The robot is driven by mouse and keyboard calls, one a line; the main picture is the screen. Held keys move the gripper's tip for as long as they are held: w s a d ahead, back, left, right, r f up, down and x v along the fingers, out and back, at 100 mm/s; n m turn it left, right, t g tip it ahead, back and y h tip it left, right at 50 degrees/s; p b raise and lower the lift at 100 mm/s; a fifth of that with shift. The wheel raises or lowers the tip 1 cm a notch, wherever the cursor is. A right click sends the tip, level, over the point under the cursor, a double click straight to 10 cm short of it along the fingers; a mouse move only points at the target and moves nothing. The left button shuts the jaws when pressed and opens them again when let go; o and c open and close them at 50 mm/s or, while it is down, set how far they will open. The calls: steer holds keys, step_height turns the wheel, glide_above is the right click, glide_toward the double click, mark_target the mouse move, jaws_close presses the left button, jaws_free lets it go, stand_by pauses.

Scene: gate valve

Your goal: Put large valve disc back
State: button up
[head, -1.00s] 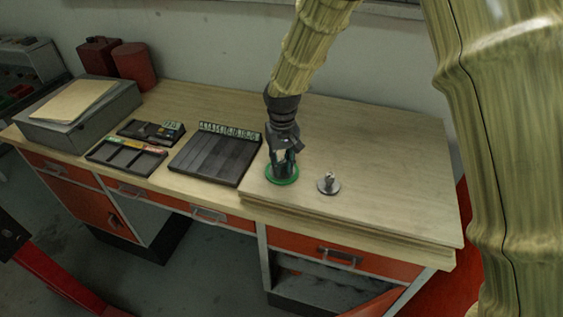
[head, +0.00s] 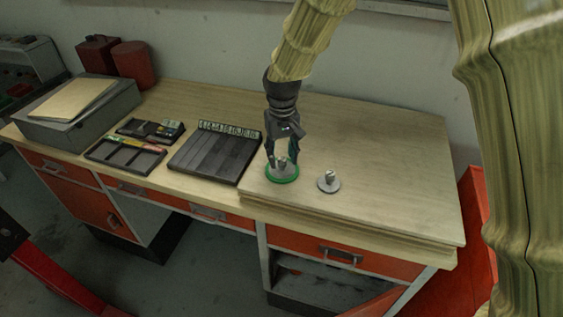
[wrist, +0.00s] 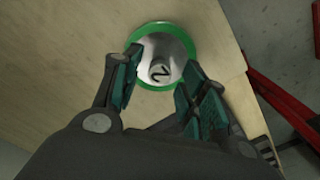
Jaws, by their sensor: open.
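One metal disc with an upright stem (head: 283,163) sits inside a green ring (head: 283,180) on the bench's raised board. In the wrist view the disc (wrist: 158,70) lies within the green ring (wrist: 191,43), and its stem top bears a dark mark like a "2". My gripper (head: 281,158) points down over this disc, its fingers open on either side of the stem. In the wrist view the open fingers (wrist: 160,85) are apart from the stem. A second metal disc with a short stem (head: 328,182) stands on the board to the right, outside the ring.
A black slotted tray with a labelled back edge (head: 215,152) lies left of the ring. Smaller black trays (head: 125,156) and a grey box (head: 80,112) lie farther left. The board's right side (head: 400,190) is clear. A wall stands behind the bench.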

mark_target(282, 159)
step_height(282, 159, up, 9)
steer(key=b, duration=0.2)
